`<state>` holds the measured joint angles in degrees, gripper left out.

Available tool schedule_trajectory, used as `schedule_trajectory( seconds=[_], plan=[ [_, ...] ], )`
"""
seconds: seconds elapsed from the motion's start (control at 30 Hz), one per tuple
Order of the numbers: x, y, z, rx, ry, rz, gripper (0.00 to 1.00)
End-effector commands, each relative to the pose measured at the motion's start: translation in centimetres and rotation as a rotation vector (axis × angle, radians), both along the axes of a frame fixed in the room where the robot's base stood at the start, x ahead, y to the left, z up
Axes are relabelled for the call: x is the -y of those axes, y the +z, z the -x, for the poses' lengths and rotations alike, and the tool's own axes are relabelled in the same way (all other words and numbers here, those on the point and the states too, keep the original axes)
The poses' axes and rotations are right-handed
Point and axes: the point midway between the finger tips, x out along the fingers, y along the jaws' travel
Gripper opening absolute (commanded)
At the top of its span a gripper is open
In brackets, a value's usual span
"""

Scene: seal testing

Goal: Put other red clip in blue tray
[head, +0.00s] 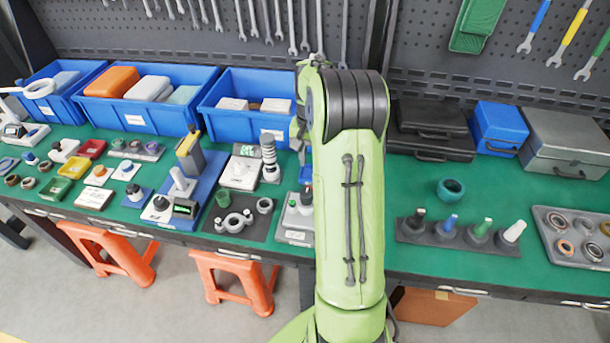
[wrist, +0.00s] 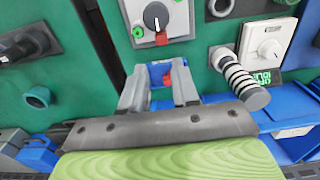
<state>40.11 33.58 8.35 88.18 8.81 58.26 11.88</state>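In the wrist view my gripper (wrist: 160,82) has its two grey fingers spread apart, with nothing visibly pinched between them. A small blue tray (wrist: 156,72) shows in the gap beyond the fingers. A small red piece, which looks like a red clip (wrist: 168,79), shows at the tray, close to the right finger; whether it lies inside or touches the finger I cannot tell. In the head view my arm hides the gripper, and only a sliver of blue (head: 306,158) shows beside the arm. I see no second red clip clearly.
A grey device with a dial (wrist: 155,16) stands just beyond the fingers, and a striped cylinder (wrist: 240,80) is close on the right. Large blue bins (head: 150,118) line the back. A row of colored plugs (head: 462,238) sits right of my arm.

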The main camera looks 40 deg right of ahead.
Motion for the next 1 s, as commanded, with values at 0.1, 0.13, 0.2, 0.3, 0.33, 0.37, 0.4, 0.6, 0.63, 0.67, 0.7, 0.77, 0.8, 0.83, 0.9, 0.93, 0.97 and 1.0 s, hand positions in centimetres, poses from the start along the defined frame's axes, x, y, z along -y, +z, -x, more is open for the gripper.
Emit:
schedule_trajectory(
  seconds=[0.1,0.13,0.2,0.3,0.33,0.37,0.4,0.6,0.63,0.67,0.7,0.77,0.8,0.83,0.9,0.93,0.97,1.0],
  plan=[
    [-0.1,-3.2,0.0,-0.002,0.002,-0.003,0.30],
    [-0.1,-3.9,0.0,-0.002,0.002,-0.003,0.30],
    [-0.1,-5.5,0.0,-0.003,0.002,-0.003,0.30],
    [-0.1,-7.7,0.0,-0.003,0.002,-0.003,0.30],
    [-0.1,-8.3,0.0,-0.003,0.002,-0.003,0.30],
    [-0.1,-8.9,0.0,-0.003,0.002,-0.003,0.30],
    [-0.1,-9.5,0.0,-0.002,0.002,-0.002,0.30],
    [-0.1,-11.3,0.0,0.000,0.002,0.000,0.30],
    [-0.1,-11.3,0.0,0.001,0.002,0.001,0.30],
    [-0.1,-11.4,0.0,0.001,0.002,0.001,0.30],
    [-0.1,-11.4,0.0,0.001,0.002,0.001,0.30],
    [-0.1,-11.3,0.0,0.001,0.002,0.001,0.30],
    [-0.1,-11.3,0.0,0.001,0.002,0.001,0.30],
    [-0.1,-11.3,-0.1,0.001,0.002,0.001,0.30],
    [-0.1,-11.3,-0.1,0.001,0.003,0.001,0.21],
    [-0.1,-11.3,-0.1,0.001,0.003,0.001,0.16],
    [-0.1,-11.3,-0.1,0.001,0.003,0.001,0.11],
    [-0.1,-11.3,-0.1,0.001,0.003,0.001,0.05]
  ],
)
